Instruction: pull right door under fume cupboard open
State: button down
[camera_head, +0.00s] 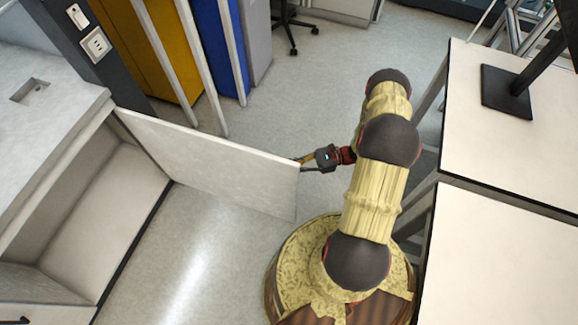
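The right door (215,165) under the fume cupboard (50,120) stands swung wide out from the cabinet, hinged at its far end. Its free edge points right into the room. The cabinet interior (95,220) behind it shows and looks empty. My gripper (304,164) is at the free edge of the door, near its top corner. Its two fingers look spread apart with a small gap. I cannot tell whether they touch the door. The door's handle is not visible.
A dark handle (15,321) shows on the cabinet front at the bottom left. Yellow (165,50) and blue (222,45) cabinets stand at the back. White tables (500,255) stand close on my arm's right.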

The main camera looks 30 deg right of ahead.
jog(key=shift+w+d, duration=0.1)
jog(key=shift+d, duration=0.1)
jog(key=c, duration=2.2)
grip_release()
jog(key=v, duration=1.2)
